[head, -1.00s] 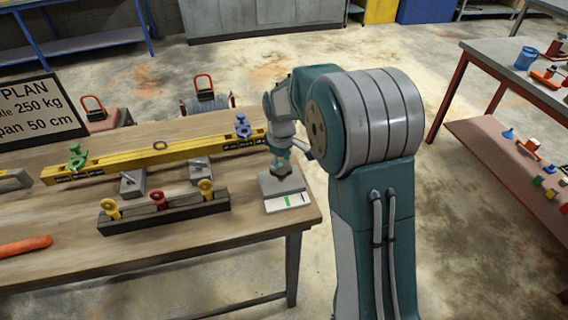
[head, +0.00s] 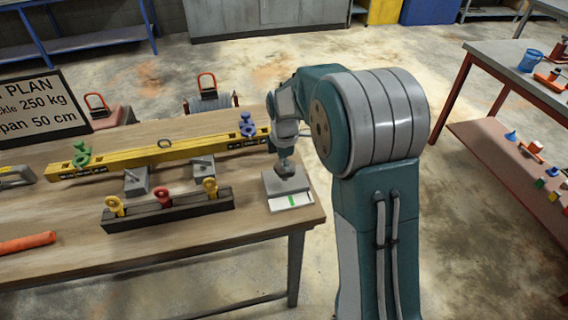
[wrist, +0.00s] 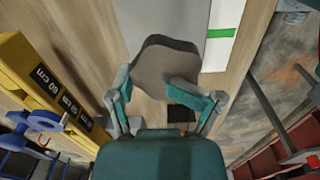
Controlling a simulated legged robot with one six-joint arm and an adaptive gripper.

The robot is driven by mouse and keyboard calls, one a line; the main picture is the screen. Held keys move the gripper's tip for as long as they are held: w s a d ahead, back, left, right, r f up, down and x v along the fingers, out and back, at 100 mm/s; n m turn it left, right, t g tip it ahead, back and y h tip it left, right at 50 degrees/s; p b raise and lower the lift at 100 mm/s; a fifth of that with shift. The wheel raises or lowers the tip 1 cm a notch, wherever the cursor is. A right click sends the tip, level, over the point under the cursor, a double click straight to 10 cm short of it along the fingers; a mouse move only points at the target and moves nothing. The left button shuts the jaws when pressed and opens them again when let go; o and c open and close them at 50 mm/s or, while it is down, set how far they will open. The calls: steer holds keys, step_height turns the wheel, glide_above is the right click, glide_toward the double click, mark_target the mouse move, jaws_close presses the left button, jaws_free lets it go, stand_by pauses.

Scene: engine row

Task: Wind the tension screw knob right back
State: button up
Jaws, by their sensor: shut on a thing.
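The tension screw knob (wrist: 165,68) is a dark grey lobed knob, seen close in the wrist view. It sits on a grey block (head: 272,184) at the right end of the wooden bench. A white strip with a green mark (head: 292,201) lies along the block's front; the green mark also shows in the wrist view (wrist: 220,33). My gripper (wrist: 163,92) is over the knob, with a teal finger on each side, shut on it. In the head view my gripper (head: 290,166) points down at the block. Part of the knob is hidden by the fingers.
A yellow beam (head: 150,157) with green and blue fittings lies left of the block. A dark rack (head: 165,211) with yellow and red eye bolts stands in front of it. A plan sign (head: 42,108) stands at the left. The bench's right edge is close to the block.

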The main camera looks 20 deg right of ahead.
steer(key=shift+s+f+n, duration=0.1)
steer(key=shift+s+n, duration=0.2)
steer(key=shift+n, duration=0.1)
steer(key=o, duration=1.1)
steer(key=shift+o, duration=0.2)
steer(key=shift+s, duration=0.1)
step_height(320, 180, up, 12)
